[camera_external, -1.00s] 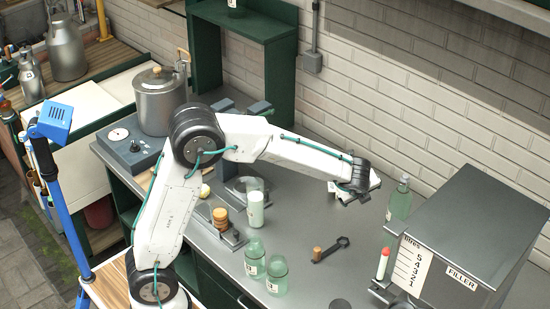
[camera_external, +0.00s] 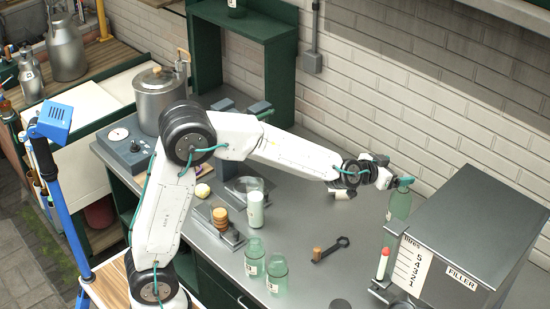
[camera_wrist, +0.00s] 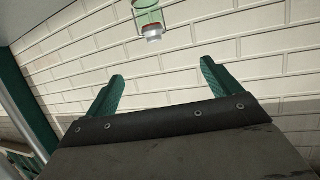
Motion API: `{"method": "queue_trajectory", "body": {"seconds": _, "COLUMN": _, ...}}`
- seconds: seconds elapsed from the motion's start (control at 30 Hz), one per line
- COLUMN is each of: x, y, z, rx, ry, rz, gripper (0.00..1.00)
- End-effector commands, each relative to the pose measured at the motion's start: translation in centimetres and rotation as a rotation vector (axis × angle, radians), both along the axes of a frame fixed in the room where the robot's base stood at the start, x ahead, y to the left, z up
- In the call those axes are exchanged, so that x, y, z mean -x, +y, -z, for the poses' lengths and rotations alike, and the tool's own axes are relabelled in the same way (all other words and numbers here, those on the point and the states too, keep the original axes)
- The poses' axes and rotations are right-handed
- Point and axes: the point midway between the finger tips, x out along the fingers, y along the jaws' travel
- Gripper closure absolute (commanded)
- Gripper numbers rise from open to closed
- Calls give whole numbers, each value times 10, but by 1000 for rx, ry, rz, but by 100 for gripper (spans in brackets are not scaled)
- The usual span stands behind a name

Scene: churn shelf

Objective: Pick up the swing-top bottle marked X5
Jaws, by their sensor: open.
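A green swing-top bottle (camera_external: 398,205) stands beside the filler at the right of the bench. Two similar bottles, one at the left (camera_external: 254,257) and one at the right (camera_external: 277,274), stand together near the front edge. Their labels are too small to read, so I cannot tell which is X5. My gripper (camera_external: 402,182) is at the upper part of the bottle by the filler and covers its top. In the wrist view my gripper (camera_wrist: 171,73) has its two teal fingers wide apart with nothing between them. A green glass bottle (camera_wrist: 148,14) with a grey end is cut off by the top edge, beyond the fingertips.
The dark filler box (camera_external: 470,235) stands close to the right of that bottle, with a red-tipped item (camera_external: 383,264) at its front. A brick wall (camera_external: 430,90) is behind.

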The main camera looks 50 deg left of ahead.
Motion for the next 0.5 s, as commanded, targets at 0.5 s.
{"method": "queue_trajectory", "body": {"seconds": 0.5, "x": -1, "y": 2, "z": 104, "rx": 10, "ry": 2, "rz": -13, "gripper": 10}}
